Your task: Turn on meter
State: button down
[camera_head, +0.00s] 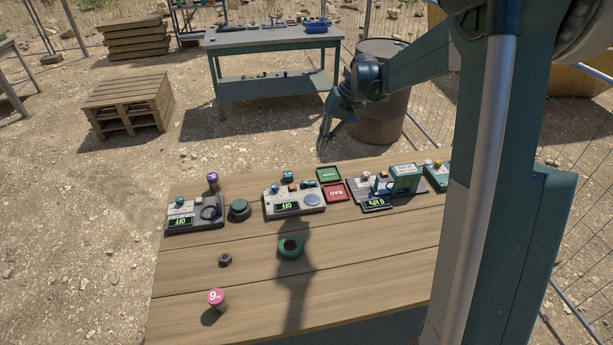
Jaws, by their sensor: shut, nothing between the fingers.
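Two devices on the wooden table (245,275) have green displays reading OFF. The left device (192,222) is dark-based with a teal knob (179,201) at its back left and a dark ring-like part on its right. The middle device (294,199) is light grey with blue, red and teal parts along its back and a round pad on its right. I cannot tell which one is the meter. My gripper (322,148) points down beyond the table's back edge, shut and empty, apart from all devices. Its fingertips are small in view.
A third device (376,205) with a lit display and a teal block stands right of green and red trays (333,191). A purple-topped item (212,178), teal round pieces (290,247) and a pink knob marked 9 (216,298) stand apart. The front table is mostly clear.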

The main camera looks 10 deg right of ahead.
aim_at(304, 181)
jog(key=w+d+f, duration=0.1)
jog(key=w+f, duration=0.3)
jog(key=f, duration=0.1)
jog(key=shift+w+d+g+y, duration=0.15)
jog(key=shift+w+g+y, duration=0.1)
jog(key=shift+g+y, duration=0.15)
jog(key=shift+f, duration=0.1)
jog(key=x, duration=1.4)
jog(key=shift+a+f+h, duration=0.25)
jog(key=shift+a+h, duration=0.05)
jog(key=shift+h, duration=0.2)
dwell(0.6)
jog(key=shift+a+f+b, duration=0.2)
jog(key=shift+b, duration=0.1)
jog(key=shift+d+h, duration=0.15)
jog(key=shift+h, duration=0.15)
jog(key=shift+d+r, duration=0.1)
jog(key=shift+d, duration=0.05)
